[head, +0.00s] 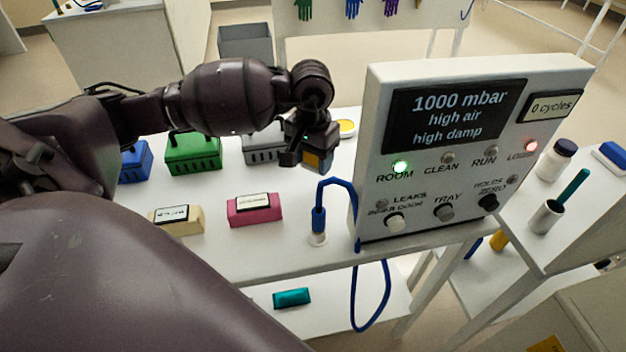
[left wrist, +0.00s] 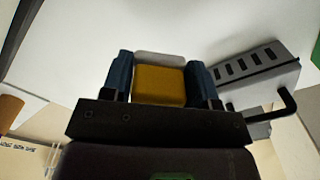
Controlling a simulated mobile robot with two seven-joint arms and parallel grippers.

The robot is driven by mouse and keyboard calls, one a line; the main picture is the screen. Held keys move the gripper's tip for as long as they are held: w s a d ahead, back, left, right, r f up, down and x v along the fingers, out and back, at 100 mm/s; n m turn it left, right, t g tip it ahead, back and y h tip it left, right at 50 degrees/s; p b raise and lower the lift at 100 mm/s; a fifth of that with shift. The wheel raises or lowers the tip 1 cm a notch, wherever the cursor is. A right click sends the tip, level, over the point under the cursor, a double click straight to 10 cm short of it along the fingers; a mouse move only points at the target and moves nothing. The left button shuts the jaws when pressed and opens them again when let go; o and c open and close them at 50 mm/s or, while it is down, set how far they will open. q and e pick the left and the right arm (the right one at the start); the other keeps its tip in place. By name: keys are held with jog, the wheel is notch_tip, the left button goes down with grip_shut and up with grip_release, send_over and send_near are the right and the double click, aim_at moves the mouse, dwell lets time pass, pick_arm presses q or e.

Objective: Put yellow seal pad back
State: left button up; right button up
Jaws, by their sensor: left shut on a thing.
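My left gripper (head: 312,152) is above the white table, left of the display panel. It is shut on a yellow block, taken to be the yellow seal pad (left wrist: 158,85), which sits between the two blue fingers in the left wrist view. A pale grey part shows just beyond the pad. In the head view only a small part of the pad shows under the gripper. A round yellow thing with a pale rim (head: 346,127) lies on the table just beyond the gripper. My right gripper is not in view.
The display panel (head: 459,110) stands close on the right. Grey (head: 262,148), green (head: 193,155) and blue (head: 136,162) slotted boxes stand along the table. Pink (head: 254,210) and cream (head: 176,222) labelled blocks lie nearer. A blue hose (head: 319,215) stands near the panel.

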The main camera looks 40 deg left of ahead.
aim_at(313, 191)
pick_arm(q)
notch_tip(313, 191, down, 2)
jog(key=shift+f, duration=0.15)
notch_tip(313, 191, down, 4)
jog(key=shift+f, duration=0.1)
dwell(0.3)
jog(key=o, duration=0.4)
jog(key=shift+f+b, duration=0.1)
jog(key=shift+b, duration=0.2)
jog(key=o, duration=0.4)
jog(key=shift+o, duration=0.2)
